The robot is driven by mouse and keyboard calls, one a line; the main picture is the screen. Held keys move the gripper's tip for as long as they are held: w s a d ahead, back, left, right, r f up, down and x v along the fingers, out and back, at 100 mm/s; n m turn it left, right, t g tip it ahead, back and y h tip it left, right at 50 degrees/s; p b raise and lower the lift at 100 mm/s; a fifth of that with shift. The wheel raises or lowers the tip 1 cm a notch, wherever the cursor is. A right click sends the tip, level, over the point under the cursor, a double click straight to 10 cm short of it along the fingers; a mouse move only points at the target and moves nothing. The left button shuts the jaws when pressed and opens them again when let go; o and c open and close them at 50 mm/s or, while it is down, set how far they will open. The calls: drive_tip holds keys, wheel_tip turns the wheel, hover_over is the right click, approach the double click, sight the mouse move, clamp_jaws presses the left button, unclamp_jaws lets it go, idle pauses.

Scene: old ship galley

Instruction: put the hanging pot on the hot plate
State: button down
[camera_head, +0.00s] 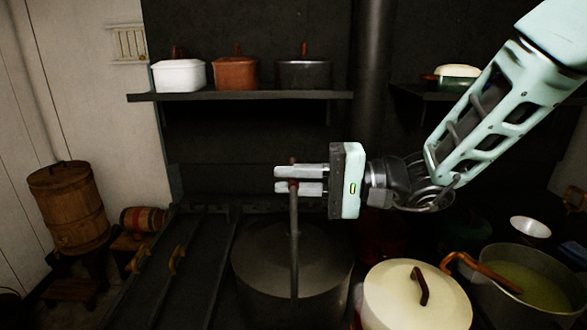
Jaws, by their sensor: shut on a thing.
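My gripper (285,181) is at the middle of the head view, its fingers pointing left. It is shut on the upright handle of a dark, wide, round pot (255,265). The handle (294,235) runs down from the fingers across the front of the pot. The pot looks upright, below the gripper. Its base is out of frame, so I cannot tell whether it hangs free or rests on something. A dark stove top (190,265) with long rails lies to its left. I cannot make out a separate hot plate there.
A cream lidded pot (395,295) stands close to the dark pot's right. Beyond it is an open pot (535,275) with greenish contents. A shelf (240,96) with lidded pots is above. A wooden barrel (68,208) stands far left. A vertical pipe (373,80) rises behind my gripper.

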sight(293, 250)
drive_tip(key=shift+f+p, duration=0.7)
drive_tip(key=shift+f, duration=2.5)
drive_tip(key=c, duration=1.4)
unclamp_jaws()
drive_tip(key=shift+f, duration=0.1)
